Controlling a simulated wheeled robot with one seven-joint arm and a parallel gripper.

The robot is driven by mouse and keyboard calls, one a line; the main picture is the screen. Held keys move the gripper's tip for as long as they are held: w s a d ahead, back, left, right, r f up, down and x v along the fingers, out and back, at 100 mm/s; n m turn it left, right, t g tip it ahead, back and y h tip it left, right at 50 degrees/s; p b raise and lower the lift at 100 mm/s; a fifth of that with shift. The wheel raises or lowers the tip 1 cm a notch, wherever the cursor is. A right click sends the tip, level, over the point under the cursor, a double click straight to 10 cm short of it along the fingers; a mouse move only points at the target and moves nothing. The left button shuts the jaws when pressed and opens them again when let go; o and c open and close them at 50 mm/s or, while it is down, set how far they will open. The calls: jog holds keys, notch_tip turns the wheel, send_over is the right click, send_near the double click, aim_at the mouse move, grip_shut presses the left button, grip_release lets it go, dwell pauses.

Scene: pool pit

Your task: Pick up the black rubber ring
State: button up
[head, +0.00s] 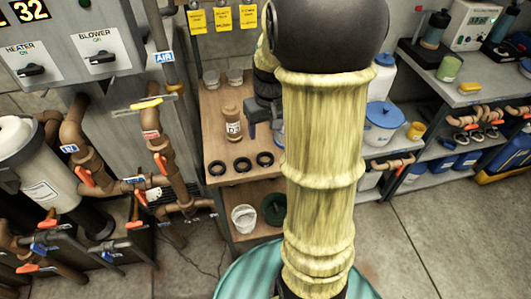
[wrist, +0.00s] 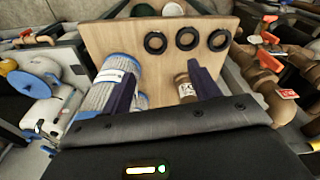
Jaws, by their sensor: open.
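Three similar black rings lie in a row on the wooden shelf top: the left ring (head: 217,168), the middle ring (head: 242,164) and the right ring (head: 265,159) in the head view. In the wrist view they show at the far edge of the board, as a left ring (wrist: 155,42), a middle ring (wrist: 187,38) and a right ring (wrist: 219,40). I cannot tell which one is rubber. My gripper (wrist: 162,82) is open above the board, apart from the rings, its fingers pointing towards them. In the head view my arm hides much of it.
A brown labelled jar (head: 232,124) stands behind the rings; the wrist view shows it near one finger (wrist: 184,88). A blue-and-white pleated cylinder (wrist: 118,72) stands by the other finger. Pipes with orange handles (head: 160,160) flank the wooden shelf (head: 221,145).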

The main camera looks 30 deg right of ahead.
jog(key=shift+w+d+r, duration=0.2)
jog(key=shift+d+r, duration=0.05)
jog(key=shift+d, duration=0.2)
jog(key=shift+w+d+r, duration=0.15)
jog(key=shift+d+r, duration=0.05)
jog(key=shift+d, duration=0.2)
send_near(265, 160)
jog(key=shift+s+d+f, duration=0.2)
jog(key=shift+s+f, duration=0.05)
jog(key=shift+f, duration=0.5)
jog(key=shift+w, duration=0.1)
jog(key=f, duration=0.2)
jog(key=w+f+p, duration=0.1)
jog(key=f, duration=0.1)
jog(key=shift+w+f, duration=0.1)
jog(key=shift+f, duration=0.25)
jog(key=shift+a+f, duration=0.1)
jog(key=shift+f, duration=0.1)
